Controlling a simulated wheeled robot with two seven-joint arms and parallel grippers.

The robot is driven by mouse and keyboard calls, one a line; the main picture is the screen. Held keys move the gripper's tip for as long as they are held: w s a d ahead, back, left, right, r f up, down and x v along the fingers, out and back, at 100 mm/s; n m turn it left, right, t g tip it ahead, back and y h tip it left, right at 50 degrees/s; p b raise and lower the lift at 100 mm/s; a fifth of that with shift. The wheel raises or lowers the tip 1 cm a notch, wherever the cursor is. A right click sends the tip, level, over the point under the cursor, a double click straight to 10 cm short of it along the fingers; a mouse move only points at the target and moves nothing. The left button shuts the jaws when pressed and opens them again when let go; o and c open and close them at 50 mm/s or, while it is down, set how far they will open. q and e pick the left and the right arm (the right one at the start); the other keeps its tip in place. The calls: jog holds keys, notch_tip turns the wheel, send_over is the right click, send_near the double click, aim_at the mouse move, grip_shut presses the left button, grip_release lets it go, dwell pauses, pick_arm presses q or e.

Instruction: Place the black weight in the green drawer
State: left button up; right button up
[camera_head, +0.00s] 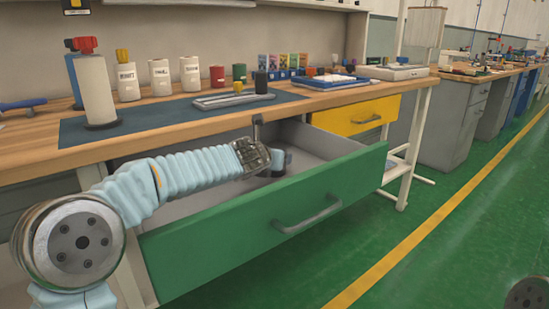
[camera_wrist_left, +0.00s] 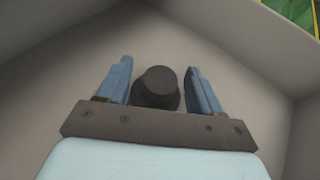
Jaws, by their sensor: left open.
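The green drawer (camera_head: 265,225) is pulled open under the workbench, with its grey inside showing. My left gripper (camera_head: 284,160) is down inside the drawer in the head view. In the left wrist view, the black weight (camera_wrist_left: 160,88) stands between the two blue fingers of my left gripper (camera_wrist_left: 158,85), over the pale drawer floor. The fingers are open, with a visible gap on each side of the weight. In the head view the weight is mostly hidden by my gripper. My right gripper is out of view.
White containers (camera_head: 160,77) stand behind. A yellow drawer (camera_head: 355,115) is to the right. The drawer walls rise close around my left gripper.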

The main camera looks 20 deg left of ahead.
pick_arm(q)
jog(key=shift+r, duration=0.1)
jog(key=shift+s+r, duration=0.1)
jog(key=shift+r, duration=0.05)
jog(key=p+v, duration=0.1)
jog(key=v, duration=1)
jog(key=shift+s+p, duration=0.35)
jog(key=shift+s, duration=0.05)
